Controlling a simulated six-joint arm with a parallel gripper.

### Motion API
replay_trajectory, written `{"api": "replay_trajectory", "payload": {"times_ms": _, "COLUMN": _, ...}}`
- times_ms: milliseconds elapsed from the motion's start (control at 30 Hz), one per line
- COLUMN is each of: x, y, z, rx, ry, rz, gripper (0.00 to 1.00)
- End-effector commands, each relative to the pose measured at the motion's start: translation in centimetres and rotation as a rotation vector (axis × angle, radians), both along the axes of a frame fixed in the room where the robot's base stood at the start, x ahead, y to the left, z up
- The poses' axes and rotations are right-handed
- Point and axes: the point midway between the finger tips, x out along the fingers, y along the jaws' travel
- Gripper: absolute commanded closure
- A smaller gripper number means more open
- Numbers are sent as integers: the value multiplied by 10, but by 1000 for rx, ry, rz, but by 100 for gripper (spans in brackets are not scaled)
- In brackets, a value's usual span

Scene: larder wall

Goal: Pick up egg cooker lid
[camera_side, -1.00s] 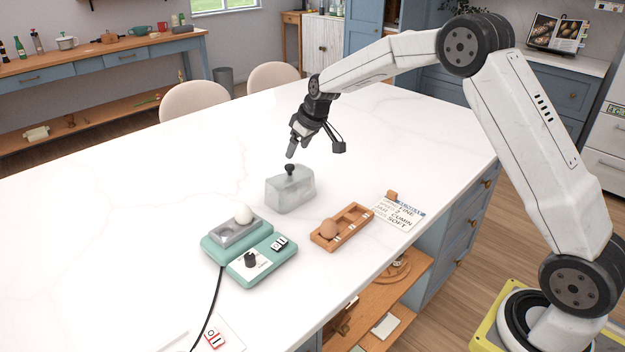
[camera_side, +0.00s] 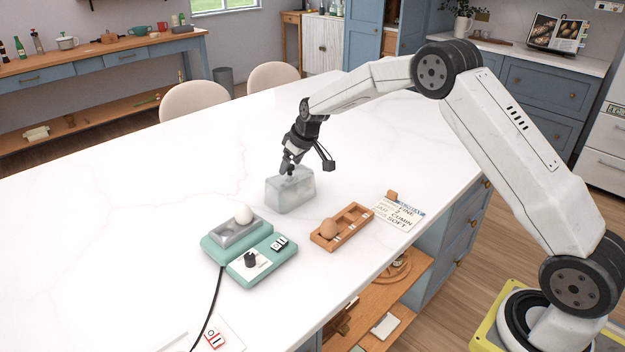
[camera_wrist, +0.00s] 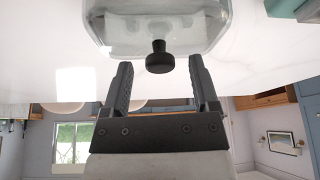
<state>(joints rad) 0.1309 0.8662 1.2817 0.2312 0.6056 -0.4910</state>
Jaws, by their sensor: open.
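The egg cooker lid (camera_side: 290,193) is a clear, box-shaped cover standing on the white worktop behind the egg cooker. Its dark knob (camera_wrist: 160,58) shows in the wrist view, close to the gap between my fingertips. My gripper (camera_side: 287,172) is open right at the lid's top, with a finger on each side of the knob's line; it also shows in the wrist view (camera_wrist: 160,70). In the side view the fingers hide most of the knob. The green egg cooker (camera_side: 248,250) has a grey tray with a white egg (camera_side: 243,214) on it.
A wooden egg holder (camera_side: 342,227) with a brown egg (camera_side: 329,228) stands right of the cooker. A card with writing (camera_side: 399,212) lies near the worktop's edge. The cooker's black cable runs to the front. The worktop left of the lid is clear.

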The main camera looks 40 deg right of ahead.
Motion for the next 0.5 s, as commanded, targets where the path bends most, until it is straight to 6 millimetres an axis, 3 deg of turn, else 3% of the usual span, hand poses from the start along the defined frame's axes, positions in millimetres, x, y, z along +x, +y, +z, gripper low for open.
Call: {"api": "replay_trajectory", "payload": {"times_ms": 500, "x": 3, "y": 1, "z": -8, "rx": -1, "ry": -1, "rz": 0, "gripper": 23}}
